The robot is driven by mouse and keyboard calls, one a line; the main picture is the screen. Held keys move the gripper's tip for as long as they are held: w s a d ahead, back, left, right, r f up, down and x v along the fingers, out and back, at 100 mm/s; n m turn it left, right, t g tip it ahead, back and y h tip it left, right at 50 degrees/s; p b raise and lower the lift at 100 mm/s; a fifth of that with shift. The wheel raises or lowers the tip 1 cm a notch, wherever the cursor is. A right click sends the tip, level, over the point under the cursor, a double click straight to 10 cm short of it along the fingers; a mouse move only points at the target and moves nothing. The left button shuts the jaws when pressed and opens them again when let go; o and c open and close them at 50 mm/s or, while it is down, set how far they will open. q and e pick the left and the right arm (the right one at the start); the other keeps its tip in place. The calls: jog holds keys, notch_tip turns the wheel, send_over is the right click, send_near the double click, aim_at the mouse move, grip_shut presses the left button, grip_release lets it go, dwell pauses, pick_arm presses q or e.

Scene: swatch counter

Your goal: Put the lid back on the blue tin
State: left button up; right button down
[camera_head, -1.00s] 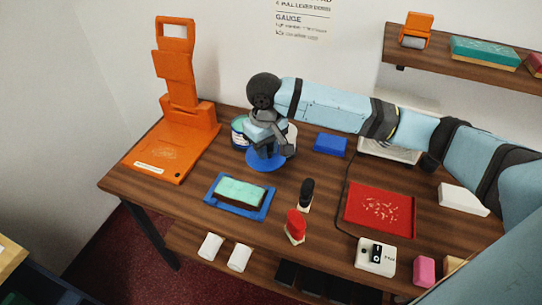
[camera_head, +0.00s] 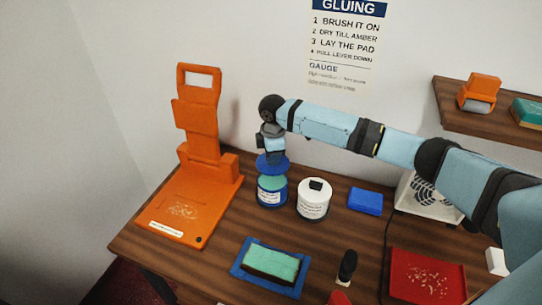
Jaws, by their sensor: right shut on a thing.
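The blue tin (camera_head: 272,194) stands upright on the table, with a pale label and teal contents showing at its open top. My right gripper (camera_head: 271,150) is above it, shut on the round blue lid (camera_head: 273,167). The lid is over the tin, covering the back part of the opening in this view. Teal shows between lid and tin, so the lid appears apart from the rim. The fingertips are partly hidden. My left gripper is not in view.
A white jar (camera_head: 314,201) with a black top stands close right of the tin. An orange press (camera_head: 190,205) is at left, and a blue block (camera_head: 365,201) farther right. A blue tray (camera_head: 240,275) with a teal-topped pad lies in front. A red tray (camera_head: 395,262) is at lower right.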

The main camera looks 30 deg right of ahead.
jog(key=shift+f, duration=0.4)
jog(key=f+b, duration=0.2)
jog(key=shift+b, duration=0.4)
jog(key=shift+f+b, duration=0.95)
jog(key=shift+b, duration=0.3)
jog(key=shift+f+p, duration=0.15)
jog(key=shift+p, duration=0.15)
jog(key=shift+w+f, duration=0.1)
jog(key=shift+f, duration=0.55)
jog(key=shift+p, duration=1.05)
jog(key=shift+f+p, duration=0.25)
jog(key=shift+p, duration=0.85)
